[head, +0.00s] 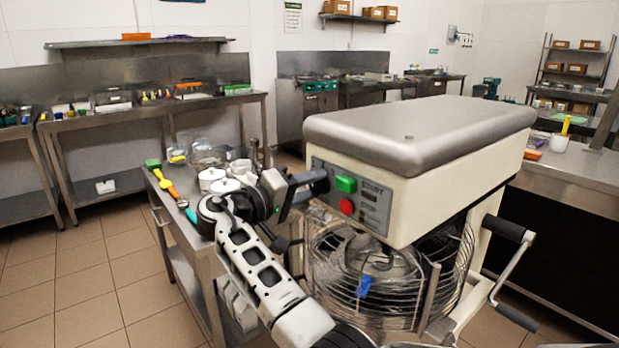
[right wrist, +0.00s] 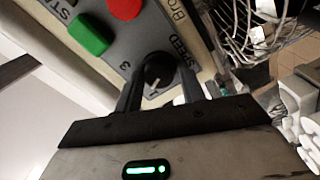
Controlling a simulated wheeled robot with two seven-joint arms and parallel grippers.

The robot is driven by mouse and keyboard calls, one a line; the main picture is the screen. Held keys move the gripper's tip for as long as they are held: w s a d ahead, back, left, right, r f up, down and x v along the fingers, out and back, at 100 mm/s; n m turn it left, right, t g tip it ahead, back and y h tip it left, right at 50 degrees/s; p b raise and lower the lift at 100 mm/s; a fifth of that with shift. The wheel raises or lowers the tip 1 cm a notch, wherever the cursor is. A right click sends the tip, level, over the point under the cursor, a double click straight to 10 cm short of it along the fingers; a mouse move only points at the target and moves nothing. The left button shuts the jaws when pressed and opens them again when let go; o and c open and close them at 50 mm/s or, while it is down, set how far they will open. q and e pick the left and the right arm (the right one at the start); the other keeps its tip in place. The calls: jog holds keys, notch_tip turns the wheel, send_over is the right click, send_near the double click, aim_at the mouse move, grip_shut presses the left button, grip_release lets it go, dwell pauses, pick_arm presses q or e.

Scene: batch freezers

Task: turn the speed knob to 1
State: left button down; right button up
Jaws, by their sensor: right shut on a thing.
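The speed knob (right wrist: 157,70) is black and round with a white pointer mark. It sits on the grey control panel (right wrist: 125,38) beside the word SPEED, with a 3 printed near it. In the right wrist view, my right gripper (right wrist: 160,88) has one finger on each side of the knob and is shut on it. The white mark points down toward the gripper's palm. In the head view, my right gripper (head: 312,184) reaches the panel's left side and hides the knob. The mixer (head: 418,130) is cream with a grey lid. My left gripper is out of view.
A green START button (head: 346,184) and a red STOP button (head: 346,207) are close to the gripper. A wire guard (head: 330,262) surrounds the bowl below. A steel table (head: 183,238) with white containers stands left. A lever (head: 512,265) juts out right.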

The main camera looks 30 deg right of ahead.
jog(key=shift+r+n+p, duration=0.1)
jog(key=shift+n+p, duration=0.3)
jog(key=shift+n, duration=0.5)
jog(key=shift+n+p, duration=0.35)
jog(key=shift+n, duration=0.65)
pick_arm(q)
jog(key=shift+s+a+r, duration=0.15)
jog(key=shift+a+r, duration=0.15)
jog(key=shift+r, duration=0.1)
pick_arm(e)
jog(key=shift+n, duration=0.5)
jog(key=o, duration=0.8)
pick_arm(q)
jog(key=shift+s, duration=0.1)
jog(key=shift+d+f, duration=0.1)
